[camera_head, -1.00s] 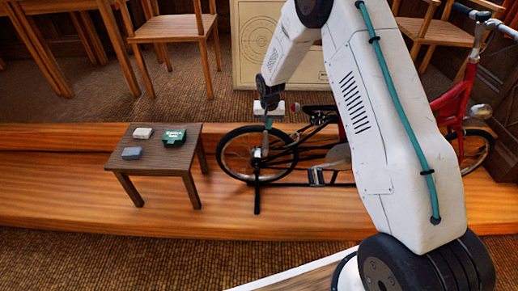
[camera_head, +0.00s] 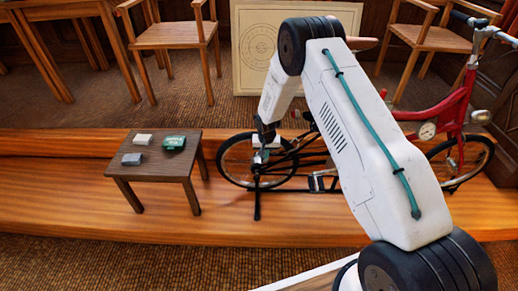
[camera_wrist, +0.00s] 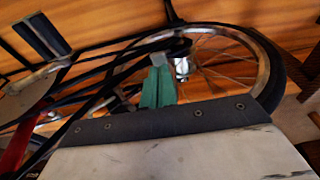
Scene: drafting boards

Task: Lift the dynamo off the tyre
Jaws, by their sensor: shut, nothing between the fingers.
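The bicycle's rear wheel and tyre (camera_head: 222,168) stand on the wooden step, and the tyre also shows in the wrist view (camera_wrist: 272,75). My gripper (camera_wrist: 158,62) has its teal fingers together and empty, over the wheel. In the head view it is at the wheel's upper middle, its fingertips hard to make out. A small silver part (camera_wrist: 182,68) shows just right of the fingers in the wrist view. It may be the dynamo or part of the hub; I cannot tell which. Whether the fingers touch it is unclear.
The red bicycle frame (camera_head: 455,105) extends right, behind my arm. A framed panel (camera_head: 258,50) and wooden chairs (camera_head: 178,35) stand behind. The step's front is clear.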

